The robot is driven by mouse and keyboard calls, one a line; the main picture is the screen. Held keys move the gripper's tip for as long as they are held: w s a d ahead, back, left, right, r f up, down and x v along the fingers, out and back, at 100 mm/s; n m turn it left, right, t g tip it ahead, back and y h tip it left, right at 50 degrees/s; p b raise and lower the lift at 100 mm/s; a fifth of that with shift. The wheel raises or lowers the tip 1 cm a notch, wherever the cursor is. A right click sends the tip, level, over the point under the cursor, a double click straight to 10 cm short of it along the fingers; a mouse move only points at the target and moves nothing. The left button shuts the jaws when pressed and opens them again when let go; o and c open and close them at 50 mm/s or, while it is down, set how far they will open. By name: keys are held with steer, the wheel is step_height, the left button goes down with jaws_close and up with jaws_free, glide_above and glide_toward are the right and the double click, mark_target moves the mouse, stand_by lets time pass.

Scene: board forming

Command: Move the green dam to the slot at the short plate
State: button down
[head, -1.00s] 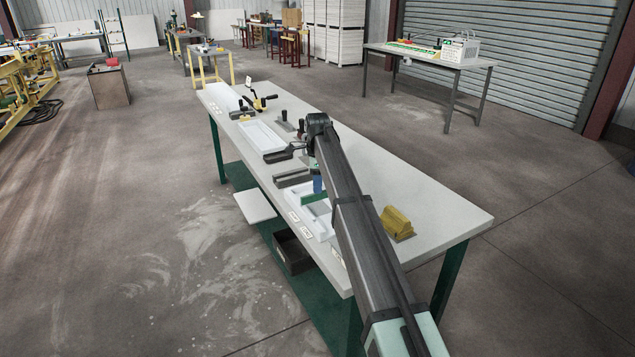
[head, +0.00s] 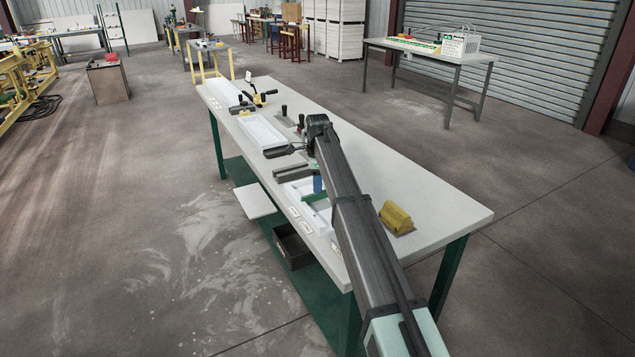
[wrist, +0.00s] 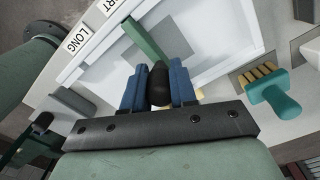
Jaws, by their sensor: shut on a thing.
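The green dam (head: 314,196) is a narrow green bar. It lies across the white tray mould (head: 323,229) in the head view. In the wrist view the green dam (wrist: 147,38) reaches toward the tray edge beside the labels. My gripper (wrist: 158,88) has blue fingers shut on the dam's black knob. The fingers also show partly in the head view (head: 318,185). The LONG label (wrist: 77,40) and a partly cut-off label ending in "RT" (wrist: 108,6) mark the rim. I cannot tell whether the dam touches the tray floor. The short plate and slots are not clear.
A teal brush (wrist: 272,92) lies right of the tray in the wrist view. A yellow block (head: 397,217) sits on the workbench (head: 440,205) to the right of my arm. Another white mould (head: 262,132) and several tools stand farther along the bench.

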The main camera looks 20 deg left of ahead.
steer(key=shift+f, duration=0.4)
steer(key=c, duration=0.8)
jaws_free()
step_height(320, 180, up, 14)
steer(key=shift+f, duration=0.1)
steer(key=shift+d, duration=0.1)
